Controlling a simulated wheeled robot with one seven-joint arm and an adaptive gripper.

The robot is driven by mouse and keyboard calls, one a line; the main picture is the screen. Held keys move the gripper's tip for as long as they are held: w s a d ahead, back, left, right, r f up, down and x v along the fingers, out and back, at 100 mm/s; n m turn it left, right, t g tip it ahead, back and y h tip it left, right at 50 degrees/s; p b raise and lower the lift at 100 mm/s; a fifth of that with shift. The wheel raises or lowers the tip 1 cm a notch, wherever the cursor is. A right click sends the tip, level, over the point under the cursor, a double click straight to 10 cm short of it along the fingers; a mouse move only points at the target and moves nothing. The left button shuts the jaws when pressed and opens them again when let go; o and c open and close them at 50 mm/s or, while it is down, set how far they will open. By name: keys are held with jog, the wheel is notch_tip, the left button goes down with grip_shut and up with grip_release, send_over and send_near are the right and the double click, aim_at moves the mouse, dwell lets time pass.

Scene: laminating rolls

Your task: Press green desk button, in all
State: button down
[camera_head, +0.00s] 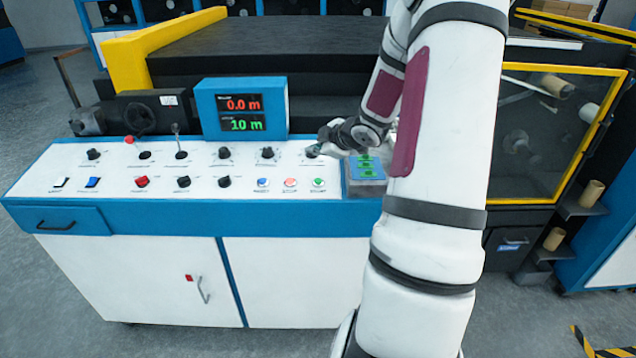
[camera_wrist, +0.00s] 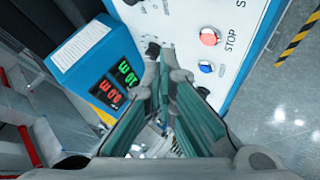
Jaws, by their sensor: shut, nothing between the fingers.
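The green button (camera_head: 319,183) is a small round button on the sloped white desk panel, at the right end of a row of three in the head view. The red button (camera_head: 290,183) and blue button (camera_head: 263,183) are to its left. My gripper (camera_head: 318,149) is shut and empty, above the panel behind the green button and apart from it. In the wrist view my gripper (camera_wrist: 166,52) points at the panel, with the red button (camera_wrist: 208,36) marked STOP and the blue button (camera_wrist: 205,67) right of its tips. I cannot see the green button there.
The display box (camera_head: 241,108) reads 0.0 m in red and 10 m in green and stands at the panel's back. Knobs, levers and switches cover the panel (camera_head: 110,180).

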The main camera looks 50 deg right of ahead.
jog(key=b, duration=0.6)
send_over(318, 181)
jog(key=a, duration=0.2)
jog(key=f, duration=0.6)
jog(key=shift+s+d+f, duration=0.25)
jog(key=shift+d+f+b, duration=0.15)
jog(key=shift+f+b, duration=0.55)
jog(key=shift+f, duration=0.4)
jog(key=shift+w+f, duration=0.1)
jog(key=shift+f, duration=0.3)
